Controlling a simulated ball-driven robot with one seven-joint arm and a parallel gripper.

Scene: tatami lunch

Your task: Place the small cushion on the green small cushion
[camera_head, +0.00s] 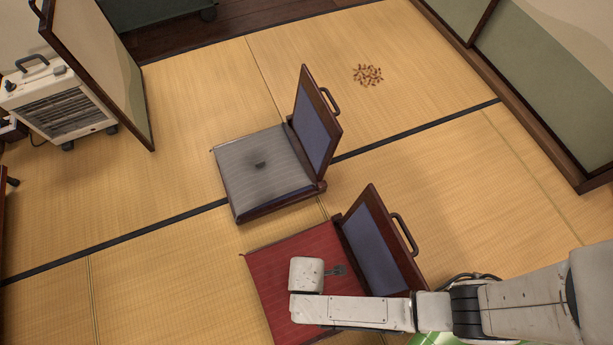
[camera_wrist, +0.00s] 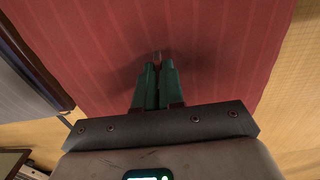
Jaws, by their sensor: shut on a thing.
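The small red cushion (camera_head: 285,245) lies at the legless chair with the blue-grey backrest, low in the head view. It fills most of the wrist view (camera_wrist: 220,50). My gripper (camera_wrist: 157,65) is over the middle of it, its green fingers shut close together. A small brownish bit shows at the fingertips, seemingly the cushion's central tab, so the gripper is shut on the red cushion. I cannot tell whether the cushion is raised off the seat. In the head view my arm covers its lower part.
A second chair with a grey cushion (camera_head: 262,170) and blue-grey backrest (camera_head: 312,130) stands just beyond. A heater (camera_head: 62,100) and screen (camera_head: 100,60) are at left. Small brown pieces (camera_head: 368,75) lie on the tatami. Open tatami (camera_head: 440,180) lies at right.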

